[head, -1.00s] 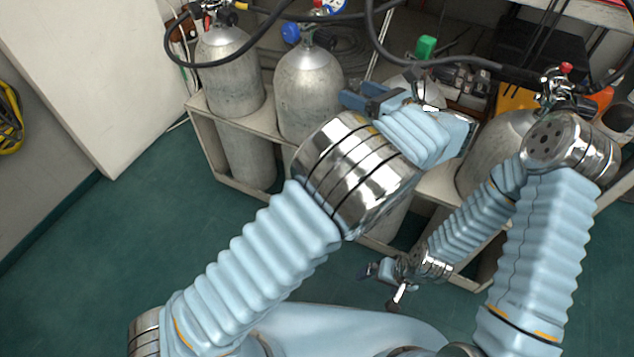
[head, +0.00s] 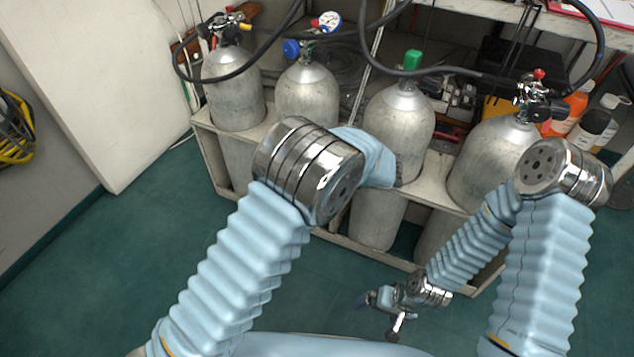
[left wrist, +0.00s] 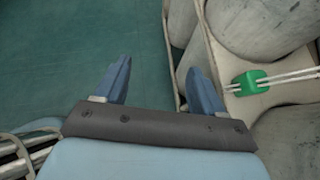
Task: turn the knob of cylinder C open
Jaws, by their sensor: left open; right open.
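Several grey cylinders stand in a rack; I can read no letter on them. The third from the left (head: 399,118) has a green knob (head: 413,60) on top, in plain view with nothing touching it. My right gripper (head: 380,312) is open and empty, low in front of the rack.
The pale rack (head: 350,246) edges the cylinders. Black hoses (head: 440,71) loop above them. A cylinder with a blue knob (head: 291,47) and a gauge stands left of the green one. Bottles (head: 573,105) stand at right. The green floor (head: 140,260) at left is clear.

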